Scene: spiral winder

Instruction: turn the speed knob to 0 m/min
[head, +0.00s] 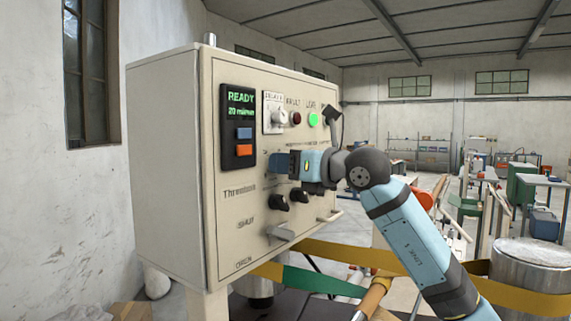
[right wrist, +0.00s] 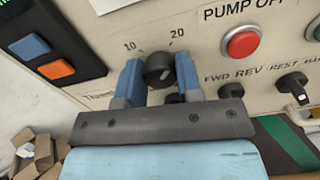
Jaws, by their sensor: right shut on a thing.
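The speed knob (right wrist: 158,66) is a black round knob on the cream panel, with the marks 10 and 20 printed above it in the right wrist view. My right gripper (right wrist: 158,76) has its two blue fingers on either side of the knob and is shut on it. In the head view my right gripper (head: 283,162) reaches the panel from the right and hides the knob. The display (head: 240,105) reads READY and 20 m/min in green. My left gripper is not in view.
The control cabinet (head: 165,160) also carries a blue and an orange button, a lit green lamp (head: 313,119), and black selector knobs (head: 299,195) below my gripper. A red button (right wrist: 243,44) sits right of the knob. Yellow and green bands (head: 320,283) run below the cabinet.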

